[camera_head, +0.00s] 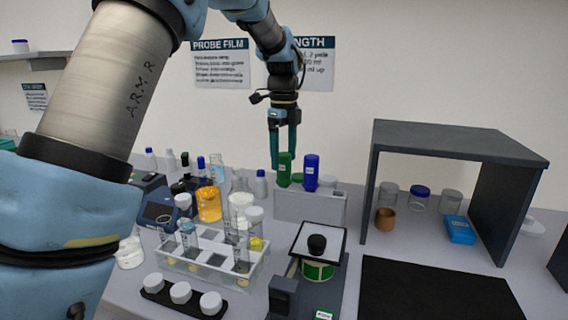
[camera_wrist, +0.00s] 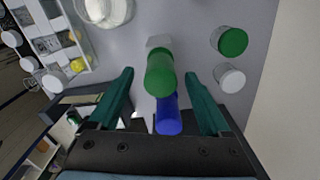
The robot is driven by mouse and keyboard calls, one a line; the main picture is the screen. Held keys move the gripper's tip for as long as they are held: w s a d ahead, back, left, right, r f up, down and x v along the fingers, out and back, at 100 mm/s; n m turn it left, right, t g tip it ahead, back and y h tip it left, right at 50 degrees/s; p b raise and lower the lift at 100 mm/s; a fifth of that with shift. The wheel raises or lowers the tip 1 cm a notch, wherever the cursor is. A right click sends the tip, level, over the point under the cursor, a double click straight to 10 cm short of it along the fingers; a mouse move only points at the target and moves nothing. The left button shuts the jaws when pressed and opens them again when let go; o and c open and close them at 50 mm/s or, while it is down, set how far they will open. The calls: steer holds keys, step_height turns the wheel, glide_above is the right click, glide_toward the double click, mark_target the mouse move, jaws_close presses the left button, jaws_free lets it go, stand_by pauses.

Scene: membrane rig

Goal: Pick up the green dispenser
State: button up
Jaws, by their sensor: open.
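The green dispenser (camera_head: 284,172) stands upright at the grey block near the back of the bench, just left of a blue dispenser (camera_head: 311,172). My gripper (camera_head: 283,158) points down above and around its top in the head view, with jaws open. In the wrist view, the green dispenser (camera_wrist: 160,75) appears between the two teal fingertips (camera_wrist: 160,76), with a gap on each side. The blue dispenser (camera_wrist: 168,117) lies closer to the palm in that view. The fingers do not appear to touch the green dispenser. Its lower part is hidden in both views.
A grey shelf frame (camera_head: 455,142) stands to the right, with jars below it. A rack with tubes (camera_head: 205,262) and several bottles crowd the left. Green-lidded (camera_wrist: 232,42) and white-lidded (camera_wrist: 230,78) jars stand right of the fingers in the wrist view. A dark mat (camera_head: 432,290) is clear.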

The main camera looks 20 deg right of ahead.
mark_target(283, 168)
step_height(283, 168, down, 4)
steer(key=shift+w+p, duration=0.15)
steer(key=shift+p, duration=0.45)
steer(key=shift+c, duration=0.4)
